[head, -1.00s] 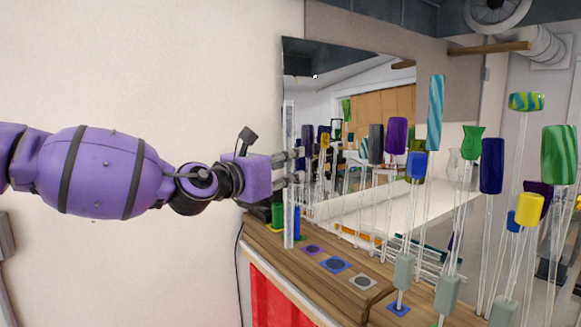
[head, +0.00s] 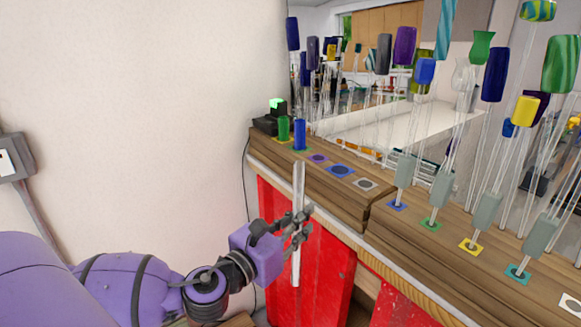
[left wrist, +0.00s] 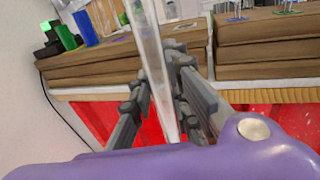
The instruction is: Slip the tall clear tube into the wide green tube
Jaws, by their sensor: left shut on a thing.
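My left gripper (head: 297,228) is shut on the tall clear tube (head: 298,184), which stands nearly upright between its fingers in front of the red cabinet front. In the left wrist view, the clear tube (left wrist: 152,62) runs between the fingers of my left gripper (left wrist: 160,95) and leans a little. The wide green tube (head: 284,129) stands upright on the wooden bench at the back left, beside a blue tube (head: 300,134). In the left wrist view, the green tube (left wrist: 66,37) is at the upper left, apart from the clear tube. My right gripper is not in view.
The wooden bench (head: 330,190) carries coloured square pads, with a black device (head: 267,124) behind the green tube. Several glass rods with coloured tops stand in grey holders on the right.

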